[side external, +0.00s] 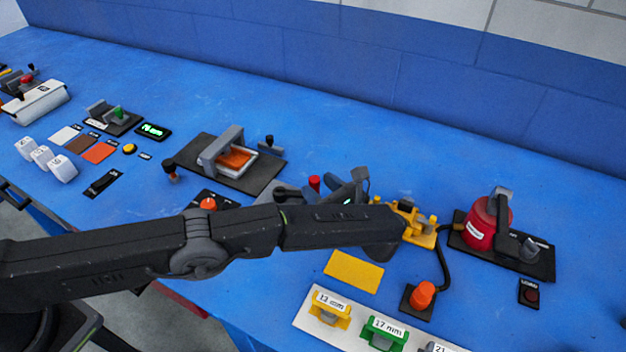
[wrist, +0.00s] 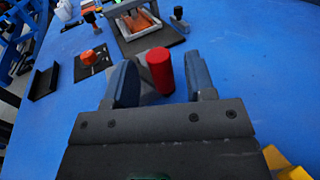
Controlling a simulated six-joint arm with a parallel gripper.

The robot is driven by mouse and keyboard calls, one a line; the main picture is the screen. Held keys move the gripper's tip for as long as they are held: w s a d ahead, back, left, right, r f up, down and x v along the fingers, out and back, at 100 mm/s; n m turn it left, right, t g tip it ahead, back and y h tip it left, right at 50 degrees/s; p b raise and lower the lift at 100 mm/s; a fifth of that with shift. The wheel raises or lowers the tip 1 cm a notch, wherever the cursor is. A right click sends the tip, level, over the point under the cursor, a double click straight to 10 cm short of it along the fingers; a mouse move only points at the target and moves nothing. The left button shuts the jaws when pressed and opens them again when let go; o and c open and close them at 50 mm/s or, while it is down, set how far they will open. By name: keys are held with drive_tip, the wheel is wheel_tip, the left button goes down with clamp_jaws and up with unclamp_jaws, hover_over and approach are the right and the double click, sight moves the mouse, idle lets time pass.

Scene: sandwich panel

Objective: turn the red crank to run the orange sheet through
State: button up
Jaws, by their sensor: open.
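The red crank knob (side external: 314,183) stands upright in the middle of the bench, next to my gripper (side external: 337,190). In the wrist view the red knob (wrist: 160,72) shows between my two open fingers (wrist: 158,64), with gaps visible on both sides. I cannot tell how deep it sits between them. My forearm and gripper hide most of the crank's base in the side view. An orange sheet (side external: 235,159) lies in a white-edged tray under a grey bridge on a dark plate (side external: 262,181). Part of the sheet also shows at the top of the wrist view (wrist: 138,20).
An orange knob (side external: 208,204) on a dark plate stands left of the crank. A yellow clamp-like fixture (side external: 413,222) and a red canister (side external: 481,225) are to the right. A yellow sheet (side external: 354,271) lies in front. Bare blue bench lies behind the crank.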

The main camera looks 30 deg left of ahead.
drive_tip(key=shift+s+d, duration=0.25)
drive_tip(key=shift+d, duration=0.25)
wheel_tip(320, 180, up, 7)
drive_tip(key=shift+c, duration=0.4)
